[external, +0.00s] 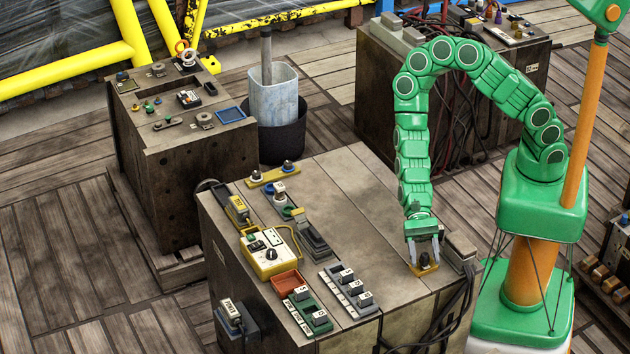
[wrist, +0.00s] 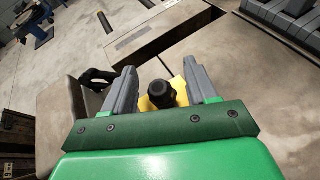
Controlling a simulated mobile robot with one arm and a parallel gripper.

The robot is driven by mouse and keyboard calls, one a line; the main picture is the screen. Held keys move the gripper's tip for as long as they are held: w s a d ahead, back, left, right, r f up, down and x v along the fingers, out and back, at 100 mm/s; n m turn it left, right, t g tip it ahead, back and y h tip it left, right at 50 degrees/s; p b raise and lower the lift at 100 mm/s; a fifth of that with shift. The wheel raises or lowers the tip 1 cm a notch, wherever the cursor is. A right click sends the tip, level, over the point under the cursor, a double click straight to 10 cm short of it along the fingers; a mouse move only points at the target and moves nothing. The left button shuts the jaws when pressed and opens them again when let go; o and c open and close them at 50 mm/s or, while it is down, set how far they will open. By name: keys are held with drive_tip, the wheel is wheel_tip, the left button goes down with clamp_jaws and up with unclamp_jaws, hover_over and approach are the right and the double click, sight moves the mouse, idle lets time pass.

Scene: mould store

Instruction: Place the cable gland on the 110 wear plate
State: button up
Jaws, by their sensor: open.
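My green gripper (external: 424,246) points down at the right end of the near bench top, with its grey fingers apart. A dark, round-topped piece (external: 424,260), which looks like the cable gland, stands upright on a small yellow base (external: 418,272) between the fingers. In the wrist view the black piece (wrist: 161,93) sits between the open fingers (wrist: 163,92), with gaps on both sides, over its yellow base (wrist: 186,93). Numbered labels are too small to read surely, so I cannot tell which plate is the 110 wear plate.
Plates with labelled blocks (external: 349,290) lie at the bench's front. A green plate (external: 310,314), a red tray (external: 287,282) and a yellow meter box (external: 268,255) are to the left. A grey box (external: 460,247) is close right of my gripper. The bench middle is clear.

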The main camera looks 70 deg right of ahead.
drive_tip(key=shift+v, duration=5.3)
drive_tip(key=s+d+r+n+g+h, duration=0.1)
drive_tip(key=s+d+r+n+h, duration=0.1)
drive_tip(key=d+r+n, duration=0.4)
drive_tip(key=s+d+r+n+h, duration=0.1)
drive_tip(key=s+r+n, duration=0.15)
drive_tip(key=r, duration=0.55)
drive_tip(key=s+d+r+n+t+h, duration=0.1)
drive_tip(key=s+d+r+n+h, duration=0.1)
drive_tip(key=d, duration=0.6)
drive_tip(key=s+d+r+n+t+h, duration=0.1)
drive_tip(key=s+d+r+n+h, duration=0.1)
drive_tip(key=s+d+r+h, duration=0.2)
drive_tip(key=s+d+r+n+t+h, duration=0.2)
drive_tip(key=s+d+r, duration=0.3)
drive_tip(key=d, duration=0.8)
drive_tip(key=shift+s+r+h, duration=0.4)
drive_tip(key=shift+r+h, duration=0.1)
drive_tip(key=shift+h, duration=0.2)
